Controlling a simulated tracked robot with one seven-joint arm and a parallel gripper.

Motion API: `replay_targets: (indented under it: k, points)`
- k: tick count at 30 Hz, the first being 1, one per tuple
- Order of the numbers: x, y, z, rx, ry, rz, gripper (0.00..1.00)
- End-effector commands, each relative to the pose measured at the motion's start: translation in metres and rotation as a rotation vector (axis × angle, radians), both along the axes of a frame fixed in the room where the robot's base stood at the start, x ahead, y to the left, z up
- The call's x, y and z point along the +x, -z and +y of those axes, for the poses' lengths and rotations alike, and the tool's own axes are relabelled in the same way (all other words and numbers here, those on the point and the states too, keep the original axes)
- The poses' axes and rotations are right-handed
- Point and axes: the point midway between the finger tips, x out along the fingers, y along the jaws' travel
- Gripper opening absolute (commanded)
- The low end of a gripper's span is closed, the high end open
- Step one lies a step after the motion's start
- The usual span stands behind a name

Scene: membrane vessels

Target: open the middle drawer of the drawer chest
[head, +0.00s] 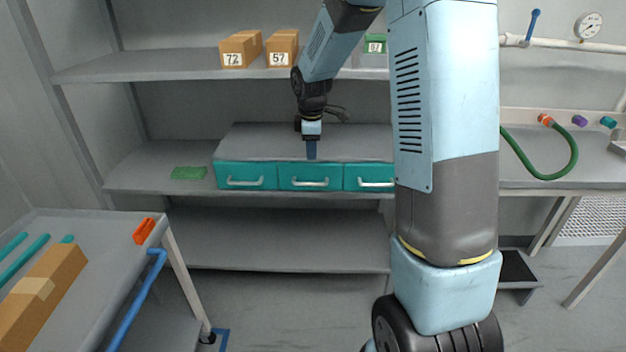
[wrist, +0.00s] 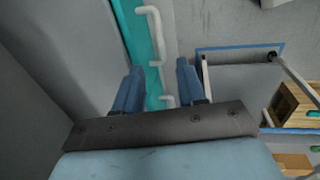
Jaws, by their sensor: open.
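The drawer chest (head: 352,142) is grey with a row of three teal drawers, all shut, on the middle shelf. The middle drawer (head: 287,172) has a white bar handle (head: 310,183). My gripper (head: 311,150) points down over the chest's front, in line with the middle drawer; its lower tip overlaps the chest's top in the head view. In the wrist view, my gripper (wrist: 159,72) is open, its two blue fingers apart. A teal drawer front (wrist: 130,30) and white handles (wrist: 153,25) show beyond and between them. I cannot tell whether any finger touches a handle.
Cardboard boxes (head: 237,52) stand on the shelf above. A green mat-like item (head: 188,173) lies left of the chest. A grey cart (head: 100,235) with a blue handle stands at the lower left. My arm hides the chest's right end. The floor before the shelves looks clear.

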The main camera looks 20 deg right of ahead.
Motion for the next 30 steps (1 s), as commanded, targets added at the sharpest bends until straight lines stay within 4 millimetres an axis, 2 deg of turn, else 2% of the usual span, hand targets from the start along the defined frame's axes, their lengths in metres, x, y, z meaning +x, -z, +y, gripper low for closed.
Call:
replay_targets:
  k: [5, 21, 30]
  points:
    - [0.003, 0.02, -0.001, 0.0, 0.0, 0.003, 0.4]
    - [0.02, 0.109, -0.007, -0.001, 0.001, 0.002, 0.4]
    - [0.024, 0.131, -0.009, 0.0, 0.003, 0.0, 0.4]
